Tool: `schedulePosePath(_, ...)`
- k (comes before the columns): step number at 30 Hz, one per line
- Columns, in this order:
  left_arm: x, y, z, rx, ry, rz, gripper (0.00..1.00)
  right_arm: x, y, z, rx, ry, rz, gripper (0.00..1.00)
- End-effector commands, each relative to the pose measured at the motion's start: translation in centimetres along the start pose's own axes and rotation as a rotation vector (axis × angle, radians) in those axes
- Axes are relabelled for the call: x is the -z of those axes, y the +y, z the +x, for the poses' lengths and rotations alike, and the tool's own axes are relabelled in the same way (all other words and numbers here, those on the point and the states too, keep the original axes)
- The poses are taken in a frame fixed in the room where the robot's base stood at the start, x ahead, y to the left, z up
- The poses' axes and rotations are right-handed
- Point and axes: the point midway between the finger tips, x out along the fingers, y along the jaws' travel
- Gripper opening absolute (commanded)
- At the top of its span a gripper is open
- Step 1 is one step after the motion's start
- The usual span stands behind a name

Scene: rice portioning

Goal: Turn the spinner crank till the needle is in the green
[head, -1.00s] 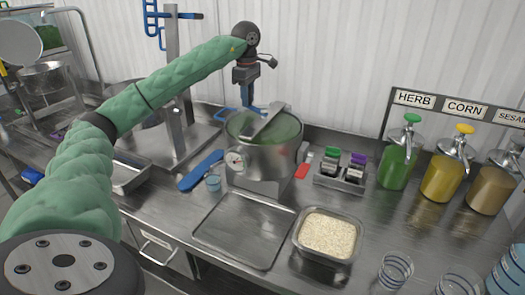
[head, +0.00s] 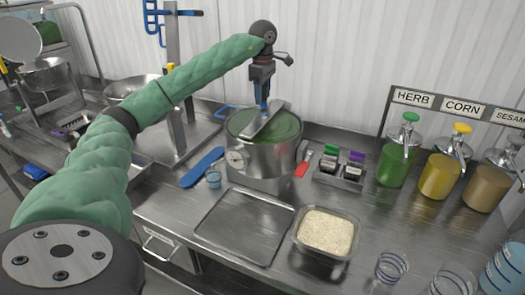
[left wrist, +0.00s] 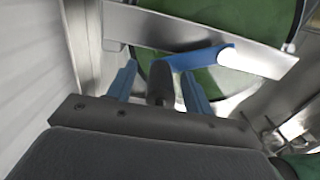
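The spinner is a steel pot (head: 265,160) with a green lid (head: 288,127) and a metal bar across its top. A round dial (head: 237,160) sits on its front left; its needle is too small to read. My left gripper (head: 263,103) points down over the lid, near the bar. In the left wrist view its two blue fingers (left wrist: 157,85) stand apart, one on each side of a dark upright knob (left wrist: 160,82), with gaps visible. A blue crank piece (left wrist: 200,57) lies just beyond, by the metal bar (left wrist: 190,38). My right gripper is not in view.
An empty tray (head: 215,243) and a pan of rice (head: 299,238) stand in front of the spinner. Labelled sauce bottles (head: 440,178) stand right. Glasses (head: 391,268) are at front right.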

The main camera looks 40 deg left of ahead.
Motion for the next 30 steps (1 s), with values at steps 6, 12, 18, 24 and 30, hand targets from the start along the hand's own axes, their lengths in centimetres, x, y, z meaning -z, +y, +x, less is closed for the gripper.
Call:
schedulePosePath(6,0.0,0.0,-0.1,-0.001,0.0,0.0,0.58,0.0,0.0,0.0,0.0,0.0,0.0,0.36)
schedulePosePath(12,0.0,0.0,-0.6,-0.001,-0.001,0.0,0.58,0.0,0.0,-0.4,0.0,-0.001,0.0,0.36)
schedulePosePath(18,0.0,0.0,-2.5,-0.002,0.0,0.0,0.58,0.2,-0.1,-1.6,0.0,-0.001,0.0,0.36)
schedulePosePath(24,0.0,0.0,-4.4,-0.001,-0.001,0.0,0.58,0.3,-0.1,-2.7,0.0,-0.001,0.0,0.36)
schedulePosePath(30,0.0,0.0,-6.3,-0.002,-0.001,0.0,0.58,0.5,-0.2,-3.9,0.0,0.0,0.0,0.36)
